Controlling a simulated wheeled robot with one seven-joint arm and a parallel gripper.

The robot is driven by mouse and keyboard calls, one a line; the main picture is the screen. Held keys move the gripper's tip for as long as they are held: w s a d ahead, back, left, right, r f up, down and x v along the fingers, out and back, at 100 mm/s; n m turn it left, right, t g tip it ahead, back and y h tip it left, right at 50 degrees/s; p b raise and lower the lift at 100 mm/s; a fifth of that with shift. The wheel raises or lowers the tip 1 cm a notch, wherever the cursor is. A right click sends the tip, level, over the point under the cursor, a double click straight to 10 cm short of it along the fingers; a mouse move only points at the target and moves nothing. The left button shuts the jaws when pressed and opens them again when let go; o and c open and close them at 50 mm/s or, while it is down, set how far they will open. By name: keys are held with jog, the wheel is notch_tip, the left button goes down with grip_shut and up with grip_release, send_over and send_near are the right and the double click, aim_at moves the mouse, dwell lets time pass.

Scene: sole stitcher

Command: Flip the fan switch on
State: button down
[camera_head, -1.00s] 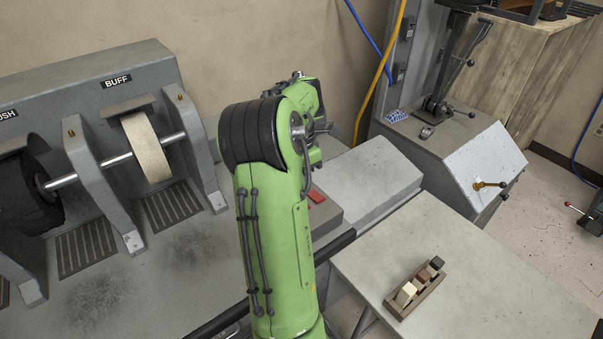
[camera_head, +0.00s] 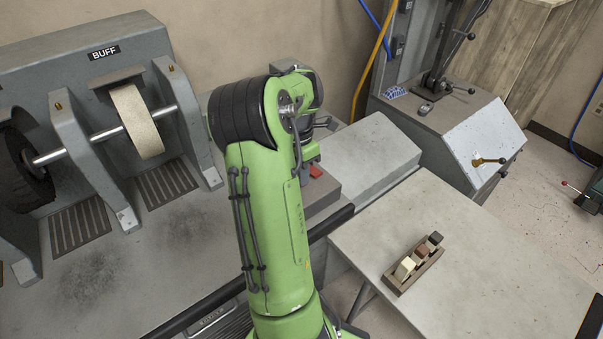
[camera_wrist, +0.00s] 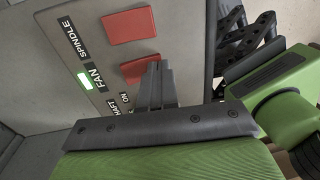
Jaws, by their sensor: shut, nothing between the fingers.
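In the wrist view a grey panel carries red switches beside black labels. The red fan switch (camera_wrist: 138,68) lies in line with the FAN label (camera_wrist: 97,77), and a lit green indicator (camera_wrist: 85,82) shows beside that label. My gripper (camera_wrist: 155,68) is shut and empty, its tips at the right edge of the fan switch. I cannot tell whether they touch it. The spindle switch (camera_wrist: 130,26) is above. The SHAFT label is partly visible, and my gripper covers the area beside it. In the head view a red part (camera_head: 316,171) shows beside my arm, which hides the fingers.
The buffing wheel (camera_head: 137,122) and its grey housing stand to the left. A bench (camera_head: 500,265) at right holds a small tray (camera_head: 392,283) of blocks. A grey machine (camera_head: 470,140) with a lever stands at back right. Open floor lies beyond it.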

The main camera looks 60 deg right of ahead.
jog(key=shift+w+d+r+p, duration=0.2)
jog(key=shift+w+p, duration=0.15)
jog(key=shift+p, duration=0.2)
jog(key=shift+w+d, duration=0.15)
jog(key=shift+w, duration=0.2)
notch_tip(320, 180, up, 16)
jog(key=w+p, duration=0.1)
jog(key=p, duration=0.6)
jog(key=shift+w+d+f, duration=0.15)
jog(key=shift+w+d, duration=0.15)
jog(key=shift+d, duration=0.1)
